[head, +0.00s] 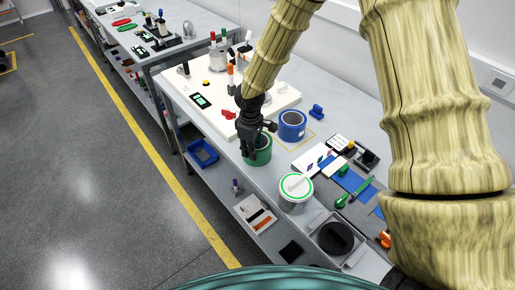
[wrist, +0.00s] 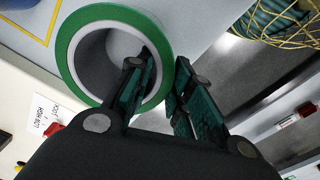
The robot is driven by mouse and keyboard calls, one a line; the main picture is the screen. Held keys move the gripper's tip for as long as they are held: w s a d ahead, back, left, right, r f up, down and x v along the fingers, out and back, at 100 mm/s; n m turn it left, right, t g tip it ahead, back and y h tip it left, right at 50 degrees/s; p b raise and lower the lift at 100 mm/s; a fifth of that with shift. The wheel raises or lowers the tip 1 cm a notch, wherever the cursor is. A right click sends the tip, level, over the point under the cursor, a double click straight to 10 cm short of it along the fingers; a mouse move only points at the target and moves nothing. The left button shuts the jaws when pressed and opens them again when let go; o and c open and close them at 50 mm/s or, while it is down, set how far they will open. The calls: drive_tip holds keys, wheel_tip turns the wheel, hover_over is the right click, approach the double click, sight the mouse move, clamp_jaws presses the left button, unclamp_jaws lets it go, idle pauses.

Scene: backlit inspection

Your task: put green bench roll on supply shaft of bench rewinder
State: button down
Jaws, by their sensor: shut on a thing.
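The green bench roll (head: 261,157) is a short upright ring on the grey bench, near its front edge. In the wrist view the green bench roll (wrist: 64,48) shows its pale core and open bore. My gripper (head: 250,148) points down at it. In the wrist view my gripper (wrist: 164,75) has one finger inside the bore and one outside, shut on the roll's wall. The bench rewinder (head: 285,101) is a white-based unit behind and left of the roll, with a small screen and upright posts. I cannot tell which post is the supply shaft; my arm hides part of it.
A blue roll (head: 292,126) stands just right of the gripper, near a yellow outline. A white-topped tub (head: 295,191) with a green ring stands in front. Trays and small tools crowd the right. The floor left is clear.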

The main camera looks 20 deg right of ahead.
drive_tip(key=shift+r, duration=0.1)
drive_tip(key=shift+w+d+r+p, duration=0.1)
drive_tip(key=shift+r+p, duration=0.25)
drive_tip(key=shift+p, duration=0.05)
drive_tip(key=shift+r+p, duration=1.85)
drive_tip(key=shift+r, duration=0.7)
drive_tip(key=c, duration=1.9)
unclamp_jaws()
clamp_jaws()
